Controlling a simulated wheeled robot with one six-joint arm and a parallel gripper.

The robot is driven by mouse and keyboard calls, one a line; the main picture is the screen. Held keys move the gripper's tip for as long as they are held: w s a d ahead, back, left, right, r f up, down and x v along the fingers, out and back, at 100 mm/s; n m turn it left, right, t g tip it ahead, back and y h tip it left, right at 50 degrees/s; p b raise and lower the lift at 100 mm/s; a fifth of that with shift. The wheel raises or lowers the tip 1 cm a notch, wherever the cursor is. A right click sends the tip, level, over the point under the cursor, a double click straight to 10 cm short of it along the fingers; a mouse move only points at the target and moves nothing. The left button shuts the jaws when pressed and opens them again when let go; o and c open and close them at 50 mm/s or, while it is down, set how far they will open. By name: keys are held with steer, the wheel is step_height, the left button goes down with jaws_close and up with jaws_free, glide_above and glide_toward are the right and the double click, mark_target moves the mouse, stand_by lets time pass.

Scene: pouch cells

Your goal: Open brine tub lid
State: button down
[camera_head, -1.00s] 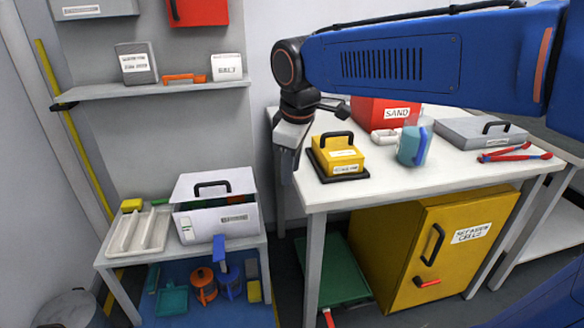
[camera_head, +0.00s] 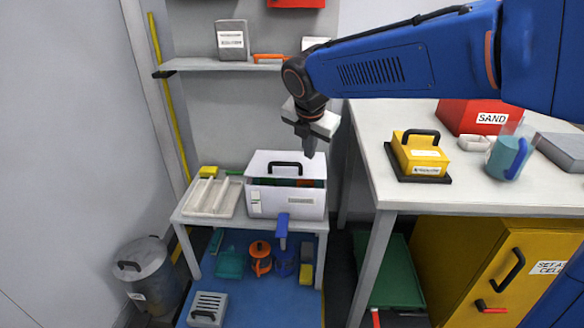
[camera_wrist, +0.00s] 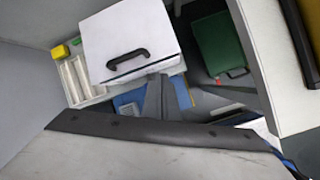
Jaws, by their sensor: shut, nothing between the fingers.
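A white tub (camera_head: 290,204) with an unreadable label stands on the low bench; I take it as the brine tub. Its white lid (camera_head: 257,163) has a black handle (camera_head: 285,168). The lid is tilted up at the front, and red and green show in the gap under it. In the wrist view the lid (camera_wrist: 112,35) and handle (camera_wrist: 128,60) are seen from above. My gripper (camera_head: 309,153) is shut and empty, pointing down above the tub's right back side, apart from the lid.
A white tray (camera_head: 212,197) stands left of the tub. The high bench (camera_head: 385,189) to the right holds a yellow box (camera_head: 420,153) and a red SAND box (camera_head: 470,115). A shelf (camera_head: 200,65) hangs behind. A grey bin (camera_head: 147,277) stands on the floor at left.

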steer(key=w+a+f+n, duration=0.2)
steer(key=a+n, duration=0.3)
steer(key=n, duration=0.1)
glide_toward(292, 174)
steer(key=shift+t, duration=0.3)
steer(key=x, duration=0.4)
steer(key=shift+s+f, duration=0.2)
steer(key=shift+f, duration=0.25)
steer(key=shift+r, duration=0.1)
